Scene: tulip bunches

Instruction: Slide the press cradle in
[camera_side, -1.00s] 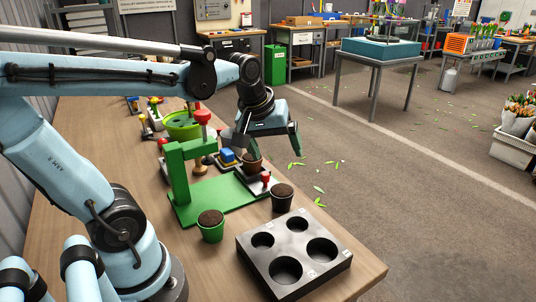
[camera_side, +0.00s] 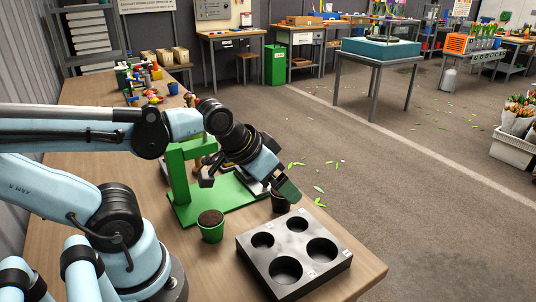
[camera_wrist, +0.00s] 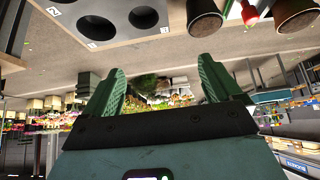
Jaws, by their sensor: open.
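The green press (camera_side: 182,178) stands on its green base plate on the wooden table in the side view. Contact cannot be told.
A soil-filled green pot (camera_side: 211,227) stands left of the black tray (camera_side: 252,262) with several round holes. Another dark pot (camera_side: 279,203) sits just below my fingers. The table's right edge is close. Small items lie at the far end.

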